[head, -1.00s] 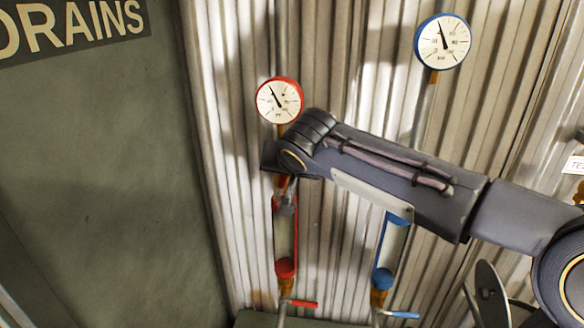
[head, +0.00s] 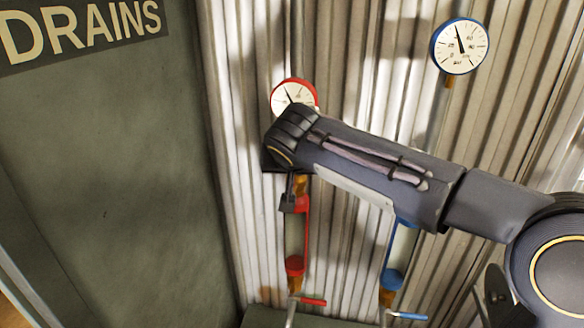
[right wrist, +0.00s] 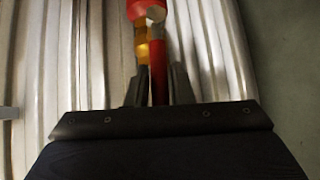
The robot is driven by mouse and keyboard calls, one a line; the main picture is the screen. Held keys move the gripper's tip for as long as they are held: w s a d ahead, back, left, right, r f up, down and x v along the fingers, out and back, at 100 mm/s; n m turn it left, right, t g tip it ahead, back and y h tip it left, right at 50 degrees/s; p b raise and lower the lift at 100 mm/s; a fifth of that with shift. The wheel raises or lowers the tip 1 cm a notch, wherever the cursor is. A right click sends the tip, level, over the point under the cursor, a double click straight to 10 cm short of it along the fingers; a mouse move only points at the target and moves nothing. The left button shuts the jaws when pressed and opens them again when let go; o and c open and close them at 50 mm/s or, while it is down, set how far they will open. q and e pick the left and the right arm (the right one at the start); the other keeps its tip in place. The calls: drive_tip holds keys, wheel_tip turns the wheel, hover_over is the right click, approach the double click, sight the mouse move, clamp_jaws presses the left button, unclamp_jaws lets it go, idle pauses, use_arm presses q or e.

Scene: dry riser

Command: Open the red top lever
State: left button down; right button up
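The red top lever (right wrist: 159,84) shows in the right wrist view as a narrow red bar between the two fingers of my right gripper (right wrist: 158,88). The fingers stand close together, one on each side of it, and appear to hold it. In the head view my right gripper (head: 290,203) hangs in front of the upper end of the red-capped sight tube, below the red gauge (head: 294,95). There my wrist and fingers hide most of the lever. My left gripper is in neither view.
A lower red lever (head: 313,302) sits at the tube's base. To the right is a blue-capped tube (head: 393,278) with a blue lever (head: 410,316) and blue gauge (head: 460,46). Corrugated metal stands behind; a green-grey panel with a "DRAINS" sign (head: 80,32) is at left.

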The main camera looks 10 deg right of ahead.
drive_tip(key=o, duration=0.3)
drive_tip(key=shift+r, duration=0.1)
drive_tip(key=b+v, duration=0.1)
drive_tip(key=v, duration=0.6)
drive_tip(key=shift+s+r, duration=0.2)
drive_tip(key=shift+s, duration=0.1)
drive_tip(key=s+d+f+n+g+y, duration=0.1)
drive_tip(key=s+d+f+g+y, duration=0.15)
drive_tip(key=s+d+f, duration=0.75)
drive_tip(key=s+f+y, duration=0.2)
drive_tip(key=s+f, duration=1.1)
drive_tip(key=s, duration=0.3)
drive_tip(key=shift+s+f+g+y, duration=0.2)
drive_tip(key=shift+f+g+y, duration=0.15)
drive_tip(key=shift+f+g, duration=0.1)
